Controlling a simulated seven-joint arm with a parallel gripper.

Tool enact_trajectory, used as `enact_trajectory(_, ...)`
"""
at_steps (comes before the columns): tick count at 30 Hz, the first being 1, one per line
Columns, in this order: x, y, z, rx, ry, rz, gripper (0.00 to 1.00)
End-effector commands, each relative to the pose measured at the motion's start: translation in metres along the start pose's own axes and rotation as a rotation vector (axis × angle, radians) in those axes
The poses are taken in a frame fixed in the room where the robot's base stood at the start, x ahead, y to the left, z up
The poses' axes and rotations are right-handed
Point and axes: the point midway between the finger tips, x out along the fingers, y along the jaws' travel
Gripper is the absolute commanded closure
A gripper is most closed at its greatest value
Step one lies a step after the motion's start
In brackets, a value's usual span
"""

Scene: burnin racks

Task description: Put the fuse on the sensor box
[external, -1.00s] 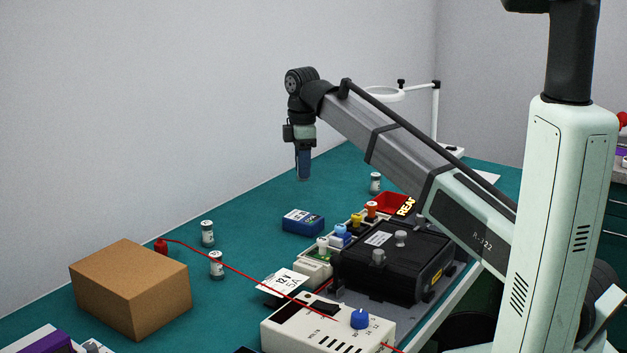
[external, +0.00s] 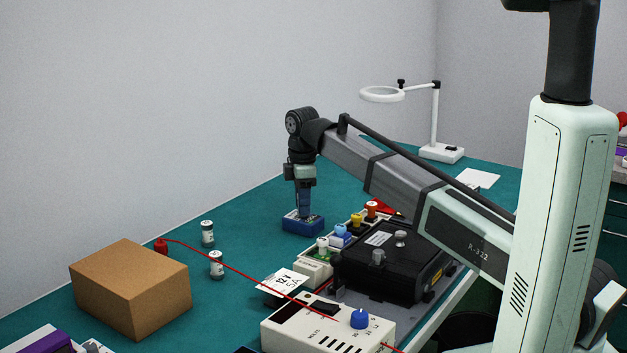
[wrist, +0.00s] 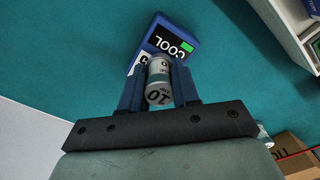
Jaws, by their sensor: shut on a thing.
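My gripper (external: 304,210) is low over the small blue box (external: 302,226), which I take for the sensor box. In the wrist view its two dark blue fingers (wrist: 158,75) are shut on the fuse (wrist: 158,93), a small silver, white and teal cylinder marked 10. The fuse's far end overlaps the box's near edge in the picture. I cannot tell whether they touch. The fuse is not discernible in the external view.
Two similar cylinders, one farther (external: 207,233) and one nearer (external: 216,266), stand left of the blue box. A cardboard box (external: 130,290) is at front left, with a red wire (external: 240,272) running right. A black device (external: 390,260) and connector row stand right. Teal table is clear behind.

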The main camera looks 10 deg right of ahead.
Motion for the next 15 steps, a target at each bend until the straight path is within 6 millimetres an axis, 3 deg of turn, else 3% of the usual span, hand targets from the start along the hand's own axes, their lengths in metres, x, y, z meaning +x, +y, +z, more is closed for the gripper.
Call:
enact_trajectory(7, 0.0029, 0.0, 0.0, 0.0, 0.0, 0.0, 1.0)
enact_trajectory(8, 0.0032, 0.0001, 0.0, 0.0, 0.0, 0.0, 0.69)
enact_trajectory(15, 0.0028, 0.0001, 0.0, 0.0, 0.0, 0.0, 0.46)
